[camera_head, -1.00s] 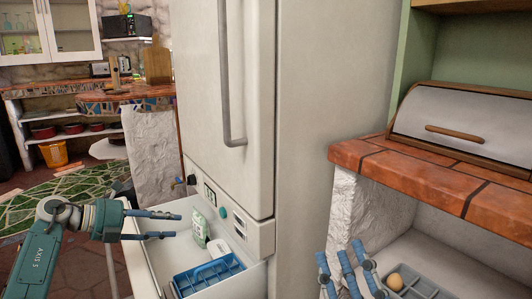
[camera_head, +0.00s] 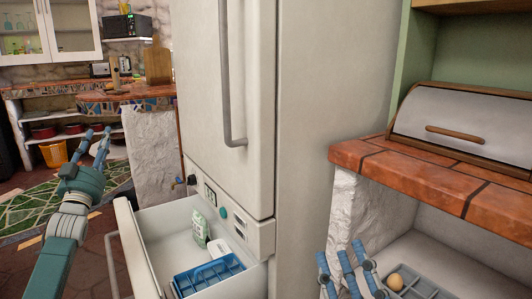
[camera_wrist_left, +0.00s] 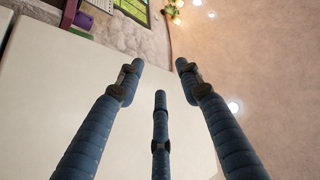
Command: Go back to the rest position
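My left gripper (camera_head: 95,142) is raised in front of the kitchen's far side, left of the open fridge drawer (camera_head: 130,240) and apart from it. Its fingers point up and are spread; the left wrist view shows the empty fingers (camera_wrist_left: 160,80) apart. My right gripper (camera_head: 345,258) shows only by its blue fingers at the lower right, in front of the low shelf. Its fingers stand apart, with nothing visible between them; its palm is out of frame.
The white fridge (camera_head: 225,100) fills the middle. A brick counter (camera_head: 430,180) with a bread box (camera_head: 465,125) stands right. Below it, a grey tray (camera_head: 428,290) holds a round, tan item (camera_head: 395,281).

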